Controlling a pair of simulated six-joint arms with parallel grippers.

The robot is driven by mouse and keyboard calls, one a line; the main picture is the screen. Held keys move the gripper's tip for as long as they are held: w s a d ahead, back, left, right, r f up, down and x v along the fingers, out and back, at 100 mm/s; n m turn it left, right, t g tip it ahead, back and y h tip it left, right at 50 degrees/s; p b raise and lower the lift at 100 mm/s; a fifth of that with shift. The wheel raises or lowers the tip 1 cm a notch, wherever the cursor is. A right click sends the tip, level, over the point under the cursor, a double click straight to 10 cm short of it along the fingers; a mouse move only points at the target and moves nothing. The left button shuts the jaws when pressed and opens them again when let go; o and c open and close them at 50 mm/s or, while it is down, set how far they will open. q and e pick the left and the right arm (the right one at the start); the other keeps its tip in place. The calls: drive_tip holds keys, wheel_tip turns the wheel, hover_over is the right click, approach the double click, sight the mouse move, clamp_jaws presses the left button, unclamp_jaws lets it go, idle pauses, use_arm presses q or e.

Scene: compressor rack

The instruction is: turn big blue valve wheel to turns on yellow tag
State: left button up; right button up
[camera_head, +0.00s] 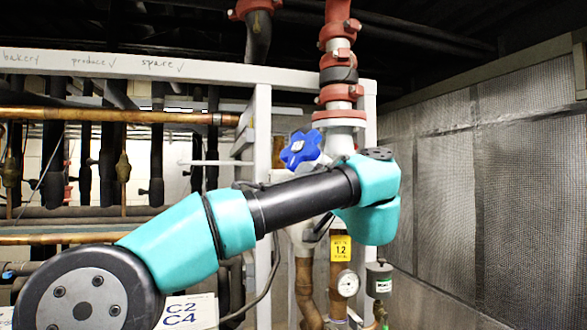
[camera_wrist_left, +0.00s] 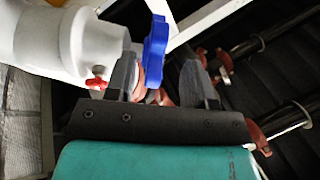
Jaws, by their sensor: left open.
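The blue valve wheel (camera_head: 300,149) is a lobed handwheel in the head view, on a light grey valve body just above my left arm. It shows nearly edge-on in the left wrist view (camera_wrist_left: 155,50). There my left gripper (camera_wrist_left: 160,80) is open, with one finger on each side of the wheel's rim. I cannot tell whether either finger touches it. In the head view my arm hides the gripper and part of the valve. The yellow tag (camera_head: 341,248) hangs below my arm and reads what looks like 1.2; its smaller print is too small to read.
A red-flanged pipe (camera_head: 339,80) rises above the valve. A white frame post (camera_head: 263,200) stands left of it. Copper pipes (camera_head: 110,116) run left. A mesh-covered wall (camera_head: 500,170) is at right.

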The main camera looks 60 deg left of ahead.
sight(314, 158)
use_arm(q)
drive_tip(key=x, duration=0.8)
clamp_jaws()
drive_tip(key=shift+d, duration=0.1)
drive_tip(key=shift+w+d, duration=0.1)
drive_tip(key=shift+w, duration=0.05)
idle(0.4)
drive_tip(key=shift+w+d+r+n+g+h, duration=0.25)
drive_tip(key=shift+d+n+g+h, duration=0.5)
drive_tip(key=shift+h, duration=0.75)
drive_tip(key=shift+w+d+r+n+g+h, duration=0.25)
drive_tip(key=shift+n+g+h, duration=0.65)
drive_tip(key=shift+g+h, duration=0.45)
drive_tip(key=shift+w+d+r+n+g+h, duration=0.25)
drive_tip(key=shift+d+n+g+h, duration=0.5)
drive_tip(key=shift+h, duration=0.9)
drive_tip(key=shift+w+a+h, duration=0.1)
drive_tip(key=shift+h, duration=0.2)
